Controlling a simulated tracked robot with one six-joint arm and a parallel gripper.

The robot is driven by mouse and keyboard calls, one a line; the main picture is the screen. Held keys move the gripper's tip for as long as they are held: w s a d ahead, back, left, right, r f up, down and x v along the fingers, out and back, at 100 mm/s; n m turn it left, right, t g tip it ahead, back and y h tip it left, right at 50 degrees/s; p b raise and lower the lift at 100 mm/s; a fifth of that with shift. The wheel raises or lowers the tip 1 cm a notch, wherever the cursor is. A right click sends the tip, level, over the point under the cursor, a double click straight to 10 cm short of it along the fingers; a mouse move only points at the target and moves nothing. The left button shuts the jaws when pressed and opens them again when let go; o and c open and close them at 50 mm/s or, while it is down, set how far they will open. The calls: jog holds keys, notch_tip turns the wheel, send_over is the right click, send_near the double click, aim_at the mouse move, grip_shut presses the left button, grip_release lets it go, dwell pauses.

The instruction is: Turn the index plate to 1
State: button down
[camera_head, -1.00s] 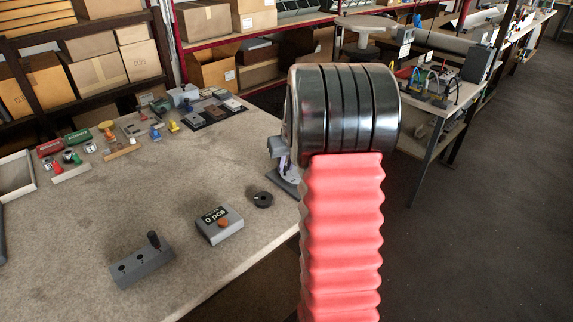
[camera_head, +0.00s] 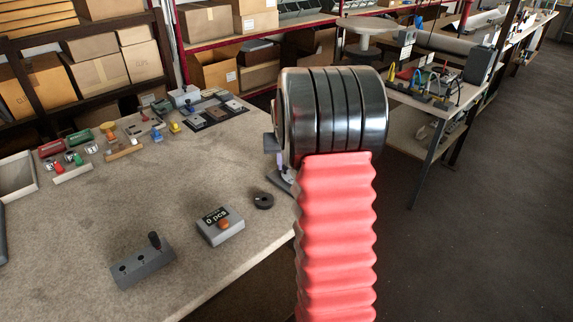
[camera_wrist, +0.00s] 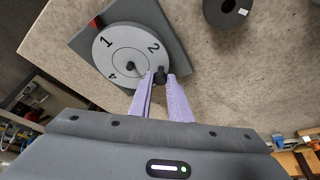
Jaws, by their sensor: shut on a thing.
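The index plate (camera_wrist: 130,48), a pale round disc on a grey square base (camera_wrist: 168,30), shows in the wrist view. Its digits 1, 2 and 4 are visible. A red pointer (camera_wrist: 95,22) sits at the base's upper left corner, and the 1 is the digit nearest it, slightly off to one side. A dark post stands near the disc's middle. My gripper (camera_wrist: 160,80) has its purple fingers shut on a small dark knob (camera_wrist: 160,75) near the disc's rim. In the head view my arm hides most of the plate.
A black ring (camera_head: 263,201) lies beside the base. A grey counter box (camera_head: 220,228) reading "0 pcs" and a grey block with a black knob (camera_head: 143,265) stand nearer the front. Several stamps and small parts crowd the table's back. The middle of the table (camera_head: 190,185) is clear.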

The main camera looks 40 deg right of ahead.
jog(key=shift+w+d+m, duration=0.1)
jog(key=shift+w+m, duration=0.2)
jog(key=shift+m, duration=0.4)
jog(key=shift+h, duration=0.3)
jog(key=c, duration=1.7)
grip_release()
jog(key=shift+o, duration=0.2)
jog(key=shift+r, duration=0.15)
jog(key=v, duration=1.3)
jog(key=shift+r, duration=0.25)
jog(key=shift+w, duration=0.1)
